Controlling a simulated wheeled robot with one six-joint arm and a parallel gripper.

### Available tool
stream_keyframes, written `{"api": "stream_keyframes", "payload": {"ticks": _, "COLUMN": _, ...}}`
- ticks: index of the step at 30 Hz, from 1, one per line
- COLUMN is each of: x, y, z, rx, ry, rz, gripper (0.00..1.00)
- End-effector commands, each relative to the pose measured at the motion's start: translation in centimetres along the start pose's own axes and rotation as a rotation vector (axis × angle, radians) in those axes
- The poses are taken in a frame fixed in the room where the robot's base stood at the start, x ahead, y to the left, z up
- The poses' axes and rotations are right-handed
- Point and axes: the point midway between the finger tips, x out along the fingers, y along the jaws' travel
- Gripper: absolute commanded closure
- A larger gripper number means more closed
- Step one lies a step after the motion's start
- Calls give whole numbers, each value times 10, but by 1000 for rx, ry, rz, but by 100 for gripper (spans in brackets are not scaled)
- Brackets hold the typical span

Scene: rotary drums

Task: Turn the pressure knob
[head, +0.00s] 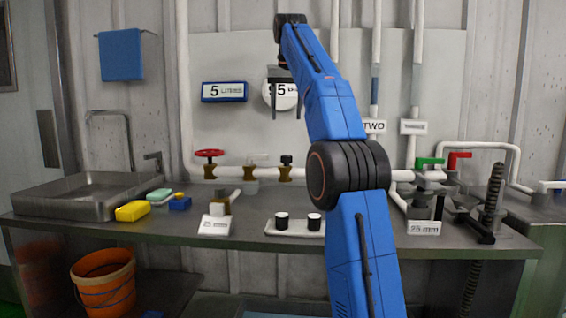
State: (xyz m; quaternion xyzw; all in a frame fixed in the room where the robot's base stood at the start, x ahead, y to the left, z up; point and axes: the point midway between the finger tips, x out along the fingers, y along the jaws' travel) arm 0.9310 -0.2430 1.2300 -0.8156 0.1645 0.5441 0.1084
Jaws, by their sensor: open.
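No knob carries a readable pressure label, so I cannot tell for sure which one is the pressure knob. A small black knob (286,160) tops a brass valve on the white horizontal pipe. A red handwheel (209,153) sits on another brass valve to its left, and a brass valve with a pale top (257,160) stands between them. My gripper (286,112) is open and empty, fingers pointing down, well above the black knob in the picture.
My raised arm hides part of the pipework. Green (430,162) and red (459,157) lever handles are at right. A white tray with two dark-banded cups (270,230) lies on the bench. A metal sink (85,195), yellow sponge (132,211) and orange bucket (104,290) are at left.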

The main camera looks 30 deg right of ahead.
Motion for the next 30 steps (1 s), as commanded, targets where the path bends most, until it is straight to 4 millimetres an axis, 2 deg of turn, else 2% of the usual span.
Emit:
{"api": "stream_keyframes", "payload": {"ticks": 17, "x": -6, "y": -16, "z": 55, "rx": -63, "ry": 2, "rz": -22, "gripper": 45}}
{"api": "stream_keyframes", "payload": {"ticks": 30, "x": 0, "y": -25, "z": 109, "rx": -109, "ry": 5, "rz": -40, "gripper": 45}}
